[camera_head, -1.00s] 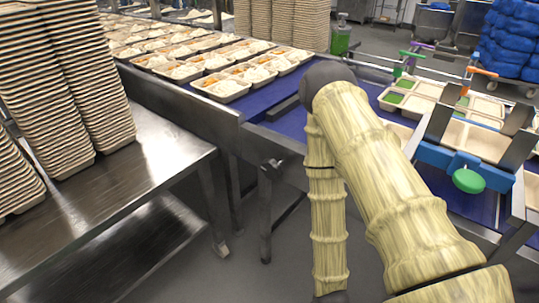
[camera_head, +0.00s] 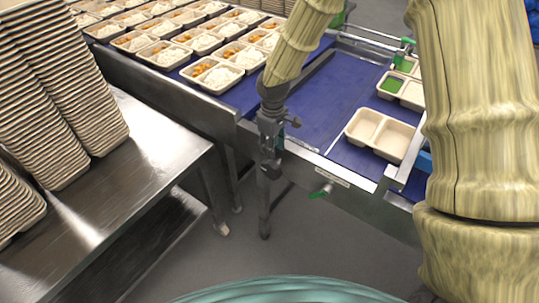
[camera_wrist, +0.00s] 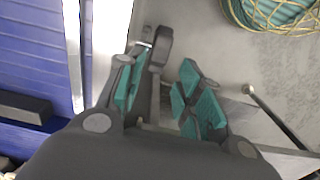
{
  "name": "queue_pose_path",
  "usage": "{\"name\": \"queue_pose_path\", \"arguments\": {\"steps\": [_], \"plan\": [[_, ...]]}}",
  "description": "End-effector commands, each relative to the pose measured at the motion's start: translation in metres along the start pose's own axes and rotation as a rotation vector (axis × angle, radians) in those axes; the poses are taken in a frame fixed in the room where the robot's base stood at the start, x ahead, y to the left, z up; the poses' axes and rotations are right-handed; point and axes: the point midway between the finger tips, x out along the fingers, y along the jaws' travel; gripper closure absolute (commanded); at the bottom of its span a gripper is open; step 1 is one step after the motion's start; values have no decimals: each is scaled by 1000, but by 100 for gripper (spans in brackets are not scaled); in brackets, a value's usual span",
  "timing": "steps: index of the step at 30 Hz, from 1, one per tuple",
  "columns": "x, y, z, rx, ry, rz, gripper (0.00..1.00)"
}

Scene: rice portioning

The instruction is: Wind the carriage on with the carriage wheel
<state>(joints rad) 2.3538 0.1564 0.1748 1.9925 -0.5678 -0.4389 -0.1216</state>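The blue carriage (camera_head: 424,161) shows only as a sliver at the right of the head view; my arm hides the rest. I cannot clearly make out the carriage wheel now. My gripper (camera_head: 269,150) points down beside the near edge of the blue conveyor (camera_head: 330,102), above a dark leg (camera_head: 265,205). In the wrist view my gripper (camera_wrist: 163,92) has its teal-padded fingers apart. A dark upright piece (camera_wrist: 160,48) shows between them; I cannot tell if either finger touches it. A small green handle (camera_head: 320,190) sticks out from the conveyor's side, right of my gripper.
An empty two-part tray (camera_head: 382,134) sits on the belt at right. Several filled trays (camera_head: 213,73) stand on the belt at far left. A steel table (camera_head: 130,170) with tall tray stacks (camera_head: 50,90) is at left. Grey floor (camera_head: 225,260) lies between.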

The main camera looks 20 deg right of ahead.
Motion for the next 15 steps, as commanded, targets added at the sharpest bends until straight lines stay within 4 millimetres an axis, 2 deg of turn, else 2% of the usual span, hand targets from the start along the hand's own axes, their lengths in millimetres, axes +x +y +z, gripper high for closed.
{"name": "queue_pose_path", "arguments": {"steps": [5, 15], "plan": [[6, 0, -2, -6, -4, 3, 64], [47, 0, -1, -5, -4, 2, 64]]}}
